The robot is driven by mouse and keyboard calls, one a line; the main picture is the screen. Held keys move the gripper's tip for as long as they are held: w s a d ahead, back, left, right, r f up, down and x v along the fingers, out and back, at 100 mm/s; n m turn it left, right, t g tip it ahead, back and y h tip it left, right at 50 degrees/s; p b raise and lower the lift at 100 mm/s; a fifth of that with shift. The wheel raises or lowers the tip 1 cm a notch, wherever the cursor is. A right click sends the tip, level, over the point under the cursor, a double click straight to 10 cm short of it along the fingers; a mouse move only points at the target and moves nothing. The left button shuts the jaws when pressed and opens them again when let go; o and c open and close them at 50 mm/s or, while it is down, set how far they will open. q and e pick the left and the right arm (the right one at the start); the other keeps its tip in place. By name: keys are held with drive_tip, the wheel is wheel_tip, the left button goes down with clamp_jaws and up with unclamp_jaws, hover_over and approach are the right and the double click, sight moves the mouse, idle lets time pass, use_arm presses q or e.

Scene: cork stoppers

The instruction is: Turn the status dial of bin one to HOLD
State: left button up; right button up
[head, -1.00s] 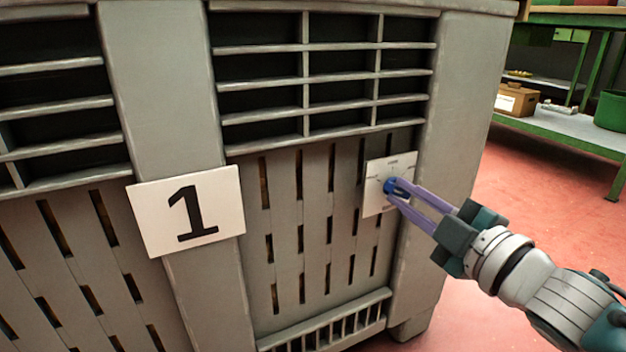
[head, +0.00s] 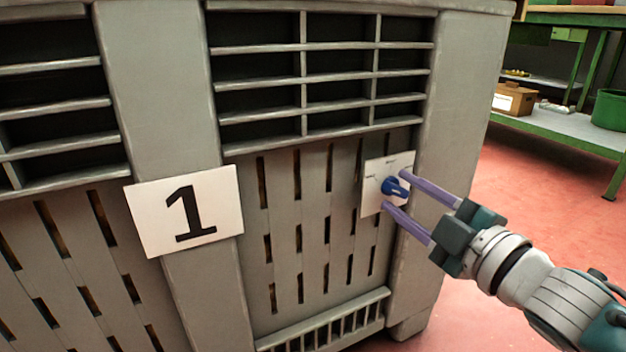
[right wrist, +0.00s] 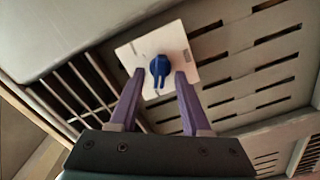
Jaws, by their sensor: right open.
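The blue status dial (head: 395,187) sits on a white plate (head: 372,200) on the front of the grey bin (head: 160,80), whose sign (head: 185,212) reads 1. My right gripper (head: 398,195) is open, with its purple fingers spread on either side of the dial. In the right wrist view, the dial (right wrist: 160,68) shows between the fingertips of the gripper (right wrist: 160,76), with gaps on both sides. The small lettering on the plate (right wrist: 178,42) is too small to read. My left gripper is not in view.
A green shelf unit (head: 570,130) with a cardboard box (head: 515,99) and a green bin (head: 610,110) stands at the back right. Red floor (head: 530,220) lies open to the right of the grey bin.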

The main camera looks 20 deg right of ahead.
drive_tip(key=shift+s+r, duration=0.1)
drive_tip(key=shift+s, duration=0.3)
drive_tip(key=s+p, duration=0.3)
drive_tip(key=s, duration=0.6)
drive_tip(key=shift+d+p, duration=0.4)
